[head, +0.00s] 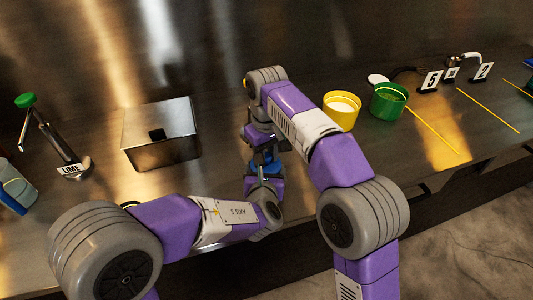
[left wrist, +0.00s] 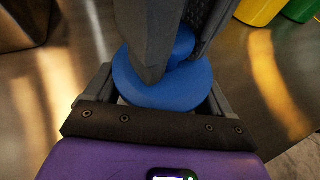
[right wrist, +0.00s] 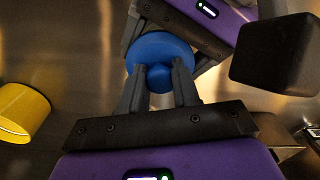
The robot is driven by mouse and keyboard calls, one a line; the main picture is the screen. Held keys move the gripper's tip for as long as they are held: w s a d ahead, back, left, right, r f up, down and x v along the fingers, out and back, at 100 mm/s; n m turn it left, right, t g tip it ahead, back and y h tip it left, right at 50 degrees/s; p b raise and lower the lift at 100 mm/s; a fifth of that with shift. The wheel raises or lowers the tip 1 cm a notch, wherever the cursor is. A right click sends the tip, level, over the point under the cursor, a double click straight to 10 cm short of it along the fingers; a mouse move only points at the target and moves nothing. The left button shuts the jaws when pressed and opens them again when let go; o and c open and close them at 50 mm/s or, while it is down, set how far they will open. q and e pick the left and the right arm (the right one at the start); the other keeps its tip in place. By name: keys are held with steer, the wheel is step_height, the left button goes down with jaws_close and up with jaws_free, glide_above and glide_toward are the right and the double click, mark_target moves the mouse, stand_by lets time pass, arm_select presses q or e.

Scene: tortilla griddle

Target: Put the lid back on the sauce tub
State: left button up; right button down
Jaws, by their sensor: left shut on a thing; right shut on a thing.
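A round blue lid with a knob shows in the left wrist view (left wrist: 150,92) and the right wrist view (right wrist: 158,50). It is small and partly hidden in the head view (head: 264,166). My right gripper (right wrist: 160,86) is shut on the lid's knob. My left gripper (left wrist: 162,88) is directly below, its fingers at either side under the lid. It is shut on what appears to be the sauce tub, of which only a pale sliver (left wrist: 122,101) shows beneath the lid. The lid hides the tub's rim, so I cannot tell whether the lid is fully seated.
A steel box (head: 160,148) with a dark knob stands left of my grippers. A yellow tub (head: 341,118) and a green tub (head: 384,108) stand to the right, with yellow sticks (head: 434,130) and number cards (head: 430,82). A lime press (head: 52,140) stands far left.

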mark_target(268, 155)
arm_select(q)
steer(key=shift+d+r, duration=0.1)
arm_select(e)
steer(key=shift+s+f, duration=0.1)
steer(key=shift+f, duration=0.6)
steer(key=c, duration=0.9)
jaws_free()
arm_select(q)
steer(key=shift+r, duration=0.1)
arm_select(e)
steer(key=shift+o, duration=0.8)
steer(key=shift+a, duration=0.15)
steer(key=shift+r, duration=0.1)
arm_select(q)
steer(key=shift+f, duration=0.2)
arm_select(e)
steer(key=shift+d+r, duration=0.2)
steer(key=shift+r, duration=1.8)
steer(key=shift+d+r, duration=0.15)
steer(key=shift+r, duration=1.8)
arm_select(q)
steer(key=o, duration=1.4)
steer(key=shift+c, duration=0.2)
arm_select(e)
steer(key=shift+r+p, duration=0.85)
steer(key=shift+r, duration=0.05)
arm_select(q)
steer(key=v, duration=0.7)
steer(key=shift+s, duration=0.25)
